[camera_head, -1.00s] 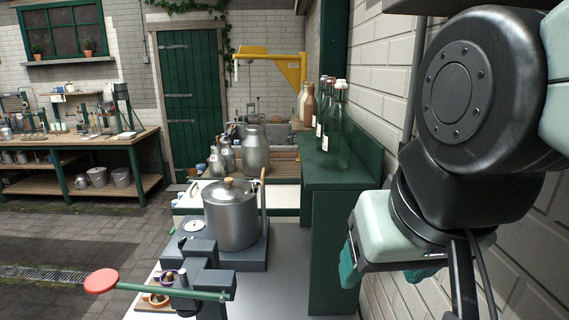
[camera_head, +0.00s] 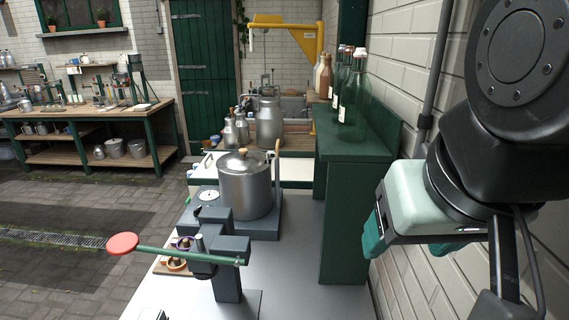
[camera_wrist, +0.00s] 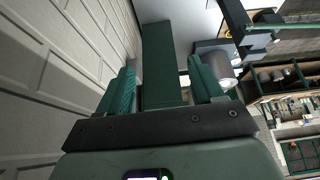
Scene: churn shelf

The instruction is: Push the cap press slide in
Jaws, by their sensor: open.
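The cap press is a dark grey stand (camera_head: 228,250) on the pale bench in the head view. A long green lever (camera_head: 190,254) crosses it, with a round red knob (camera_head: 122,243) on its left end. I cannot make out the slide clearly. My gripper (camera_head: 408,247) is at the right, well apart from the press and near the brick wall. Its teal fingers are spread and empty in the wrist view (camera_wrist: 162,88). Part of the dark press also shows in the wrist view, at the upper right.
A steel pot (camera_head: 246,188) with a wooden lid knob stands on a scale behind the press. A green shelf (camera_head: 345,145) with bottles lies between my gripper and the pot. The white brick wall (camera_head: 420,80) is close on the right. The bench's front right is clear.

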